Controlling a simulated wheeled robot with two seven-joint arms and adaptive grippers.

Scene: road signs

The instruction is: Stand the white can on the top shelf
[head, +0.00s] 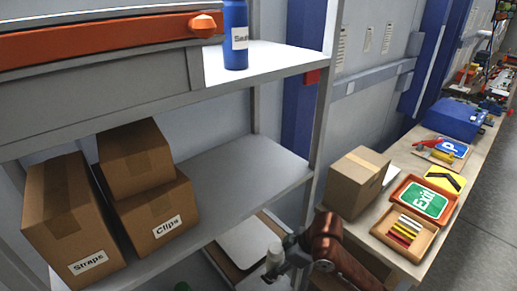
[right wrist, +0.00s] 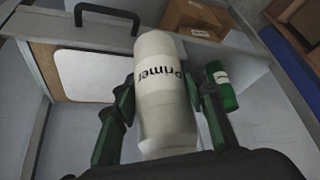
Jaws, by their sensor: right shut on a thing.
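The white can (head: 274,256), labelled "Primer", is between the fingers of my right gripper (head: 273,271) at the bottom of the head view. In the right wrist view the white can (right wrist: 163,92) fills the middle, with a dark green finger of my right gripper (right wrist: 160,115) on each side. The gripper is shut on it. The highest shelf board in view (head: 275,60) is well above the can in the head view. A blue bottle (head: 235,38) stands upright on that board, beside an orange and grey case (head: 100,45). My left gripper is out of view.
The middle shelf (head: 240,180) holds cardboard boxes labelled "Straps" (head: 65,215) and "Clips" (head: 155,215); its right part is clear. A green can (right wrist: 222,88) is low behind my gripper. A bench (head: 385,235) with a box (head: 355,182) and signs stands at right.

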